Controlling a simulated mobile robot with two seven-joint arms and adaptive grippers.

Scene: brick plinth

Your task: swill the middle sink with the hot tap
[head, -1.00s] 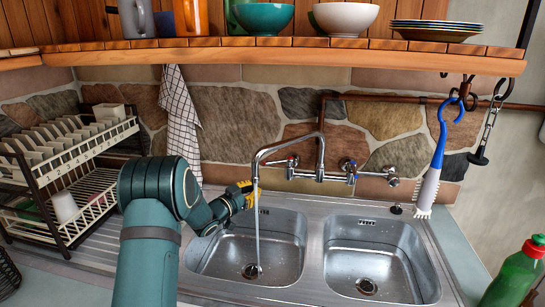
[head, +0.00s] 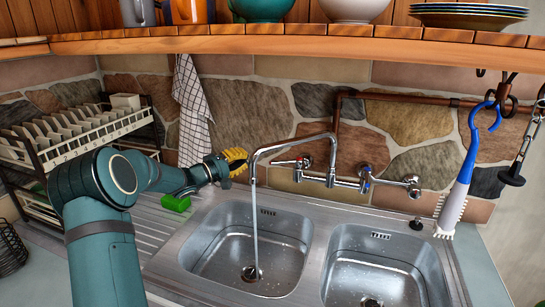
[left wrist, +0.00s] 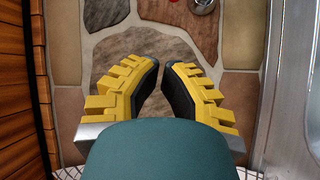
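The chrome spout (head: 290,141) pours a thin stream (head: 256,225) into the left of the two visible basins (head: 225,240), close to its drain. The red-marked hot tap (head: 303,163) sits left of the spout's base, and the blue-marked tap (head: 365,178) right of it. No third basin is visible, so I cannot tell which is the middle. My left gripper (head: 238,158) is near the stone wall, left of the spout and apart from the taps. In the left wrist view its yellow fingers (left wrist: 161,66) nearly meet at the tips, with nothing between them. My right gripper is out of view.
A wooden shelf (head: 300,40) with bowls and plates overhangs the sink. A right basin (head: 385,270) stands beside the left one. A checked towel (head: 192,110), dish rack (head: 85,135), green block (head: 176,203) and hanging brush (head: 455,200) are nearby.

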